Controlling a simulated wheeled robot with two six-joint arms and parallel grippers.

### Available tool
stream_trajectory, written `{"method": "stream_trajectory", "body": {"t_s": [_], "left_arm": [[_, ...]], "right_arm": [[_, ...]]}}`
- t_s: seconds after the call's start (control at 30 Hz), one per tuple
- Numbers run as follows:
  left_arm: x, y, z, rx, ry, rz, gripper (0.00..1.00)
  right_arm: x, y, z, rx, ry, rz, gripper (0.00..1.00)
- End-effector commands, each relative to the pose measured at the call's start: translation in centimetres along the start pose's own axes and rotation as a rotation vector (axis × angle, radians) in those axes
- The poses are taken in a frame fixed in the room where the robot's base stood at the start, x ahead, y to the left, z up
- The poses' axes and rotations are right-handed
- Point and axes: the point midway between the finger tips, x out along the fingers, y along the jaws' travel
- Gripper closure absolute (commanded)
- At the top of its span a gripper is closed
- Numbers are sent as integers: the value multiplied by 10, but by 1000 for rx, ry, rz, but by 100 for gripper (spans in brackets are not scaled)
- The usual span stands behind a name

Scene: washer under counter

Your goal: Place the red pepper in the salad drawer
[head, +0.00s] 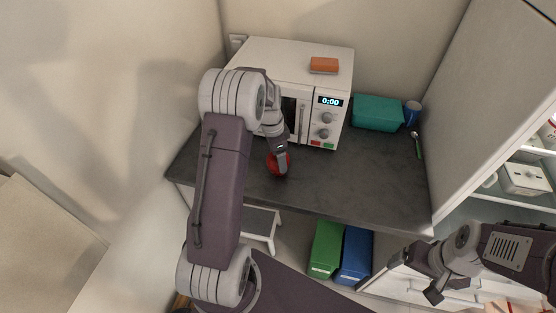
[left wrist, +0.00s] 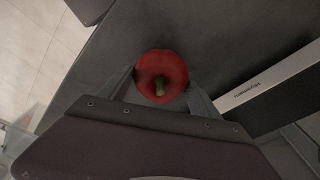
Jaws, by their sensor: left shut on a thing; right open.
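The red pepper (head: 273,164) is at the dark counter (head: 370,185), in front of the white microwave. In the left wrist view the pepper (left wrist: 162,72) shows its green stem toward the camera. My left gripper (head: 280,160) comes down over it and is shut on it, with a finger on each side. I cannot tell whether the pepper touches the counter. My right gripper (head: 430,285) is open and empty at the lower right, near the open fridge (head: 510,190). The salad drawer cannot be made out clearly; my right arm covers part of that area.
The microwave (head: 268,62) has an orange-brown block (head: 324,65) on top. A teal box (head: 377,113), a blue cup (head: 412,112) and a green-handled utensil (head: 417,146) are at the counter's right. Green (head: 325,249) and blue (head: 355,256) bins and a step stool (head: 262,222) stand below.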

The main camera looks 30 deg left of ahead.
Motion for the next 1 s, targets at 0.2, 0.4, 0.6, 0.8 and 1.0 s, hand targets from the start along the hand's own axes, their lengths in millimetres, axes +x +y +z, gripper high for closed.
{"method": "stream_trajectory", "body": {"t_s": [0.2,0.4,0.6,0.8,1.0], "left_arm": [[-18,-1,-3,1,3,-5,70],[-48,9,-24,7,2,-3,70],[-72,34,-68,8,4,-3,70],[-91,53,-102,4,2,-2,70],[-97,59,-113,1,1,-1,70]], "right_arm": [[3,0,0,0,0,0,12],[8,0,1,0,0,0,12],[11,0,1,0,0,0,12],[11,0,1,0,0,0,12],[11,0,1,0,0,0,12]]}}
